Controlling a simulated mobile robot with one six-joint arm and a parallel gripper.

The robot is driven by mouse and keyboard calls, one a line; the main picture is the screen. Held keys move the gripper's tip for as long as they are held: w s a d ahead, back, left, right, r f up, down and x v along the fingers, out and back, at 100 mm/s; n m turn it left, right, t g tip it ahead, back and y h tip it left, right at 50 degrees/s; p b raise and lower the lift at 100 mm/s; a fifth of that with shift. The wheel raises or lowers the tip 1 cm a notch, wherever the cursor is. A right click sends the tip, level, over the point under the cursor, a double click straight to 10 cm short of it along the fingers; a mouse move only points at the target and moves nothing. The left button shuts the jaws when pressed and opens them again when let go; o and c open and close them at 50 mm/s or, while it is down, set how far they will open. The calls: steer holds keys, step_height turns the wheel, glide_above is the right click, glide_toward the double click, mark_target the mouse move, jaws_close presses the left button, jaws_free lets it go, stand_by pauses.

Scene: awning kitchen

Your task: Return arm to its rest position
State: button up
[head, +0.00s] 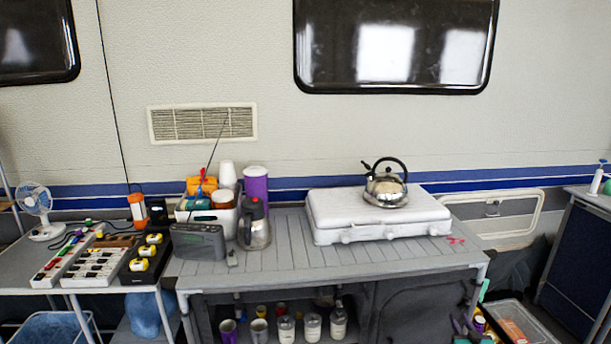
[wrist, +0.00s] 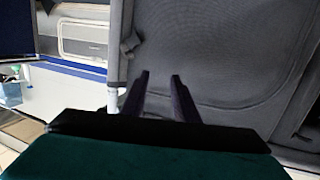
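In the wrist view my gripper (wrist: 159,76) has its two dark fingers apart, with nothing between them. The fingers point towards a dark grey fabric panel, and I cannot tell how far off it is. In the head view, small dark fingers that look like my gripper (head: 462,317) show low at the right, in front of the table's lower part. The rest of the arm is mostly out of view.
A slatted table (head: 290,245) carries a white stove (head: 340,214) with a kettle (head: 386,190), a metal jug (head: 254,230) and a radio (head: 198,242). The grey fabric cabinet (head: 415,312) is below. A crate (head: 540,330) stands at lower right.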

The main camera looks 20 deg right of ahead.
steer(key=s+a+f+g+y, duration=0.1)
steer(key=s+a+f+g, duration=0.15)
steer(key=a+f, duration=0.65)
steer(key=s+a+f+g, duration=0.1)
steer(key=a+f+g, duration=0.35)
steer(key=a, duration=0.85)
steer(key=s+a+f+g+y, duration=0.1)
steer(key=s+a+f+g, duration=0.15)
steer(key=a+f, duration=0.6)
steer(key=s+a+n+g+y, duration=0.4)
steer(key=s+a+g, duration=0.7)
steer(key=s+a, duration=1.6)
steer(key=a, duration=0.4)
steer(key=shift+f, duration=0.2)
steer(key=shift+s, duration=0.1)
